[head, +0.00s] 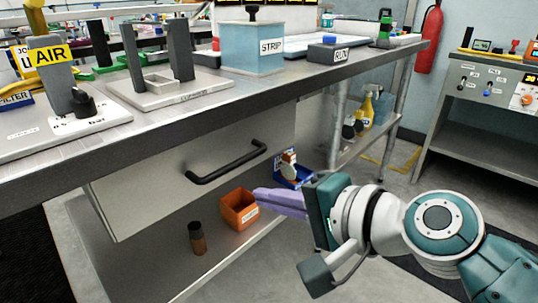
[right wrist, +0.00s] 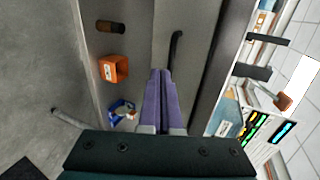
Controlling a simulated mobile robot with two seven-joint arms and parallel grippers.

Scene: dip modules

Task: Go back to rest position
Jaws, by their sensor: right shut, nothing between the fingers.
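My right gripper (head: 258,200) reaches in from the right in the head view, in front of the workbench and below its drawer handle (head: 228,163). Its purple fingers are closed together with nothing between them. In the right wrist view the shut fingers (right wrist: 160,85) point toward the drawer front, with the dark handle (right wrist: 174,48) just beyond them. The fingers look apart from the handle. My left gripper is not in view.
The workbench (head: 155,117) carries a blue STRIP box (head: 253,48) and a grey stand (head: 168,88). An orange bin (head: 240,209), a blue bin (head: 293,175) and a brown bottle (head: 197,238) sit on the lower shelf. Floor at right is open before a control bench (head: 489,90).

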